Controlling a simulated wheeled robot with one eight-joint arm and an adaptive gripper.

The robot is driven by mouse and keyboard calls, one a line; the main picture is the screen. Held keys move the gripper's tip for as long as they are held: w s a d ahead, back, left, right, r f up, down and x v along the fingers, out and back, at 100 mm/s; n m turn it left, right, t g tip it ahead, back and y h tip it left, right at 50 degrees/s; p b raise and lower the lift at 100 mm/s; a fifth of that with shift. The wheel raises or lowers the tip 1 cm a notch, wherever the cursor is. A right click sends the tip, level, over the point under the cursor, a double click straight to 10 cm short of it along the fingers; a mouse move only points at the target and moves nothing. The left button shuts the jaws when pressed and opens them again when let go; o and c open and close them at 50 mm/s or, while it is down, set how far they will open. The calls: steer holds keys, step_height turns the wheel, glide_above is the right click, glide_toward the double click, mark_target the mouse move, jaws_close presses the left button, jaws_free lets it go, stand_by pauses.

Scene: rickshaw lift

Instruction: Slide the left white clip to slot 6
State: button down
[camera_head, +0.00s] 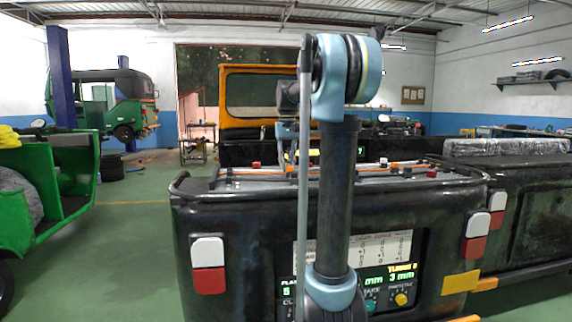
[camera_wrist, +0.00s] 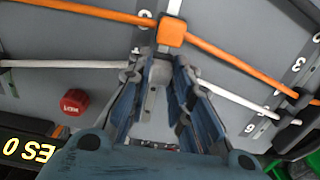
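My gripper (camera_wrist: 158,66) points down at the panel, with its two blue-grey fingers close together. Between the fingertips is a pale block, the left white clip (camera_wrist: 160,76), largely hidden by the fingers, which appear to touch both its sides. A white rod (camera_wrist: 60,63) runs in from the left and slants down to the right (camera_wrist: 235,97) beyond the fingers, bending where they are. Slot number 6 (camera_wrist: 249,128) is on the strip at lower right.
An orange clip (camera_wrist: 172,30) on an orange rod (camera_wrist: 225,57) lies close above the fingertips. A red knob (camera_wrist: 74,102) stands to the left. Number 3 (camera_wrist: 299,63) marks the right strip. A display panel (camera_head: 400,272) is on the black console's (camera_head: 230,235) front.

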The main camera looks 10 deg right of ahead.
steer(key=shift+w, duration=4.65)
steer(key=c, duration=1.4)
jaws_free()
steer(key=shift+c, duration=0.2)
steer(key=shift+r, duration=0.15)
step_height(320, 180, up, 12)
steer(key=shift+f, duration=0.2)
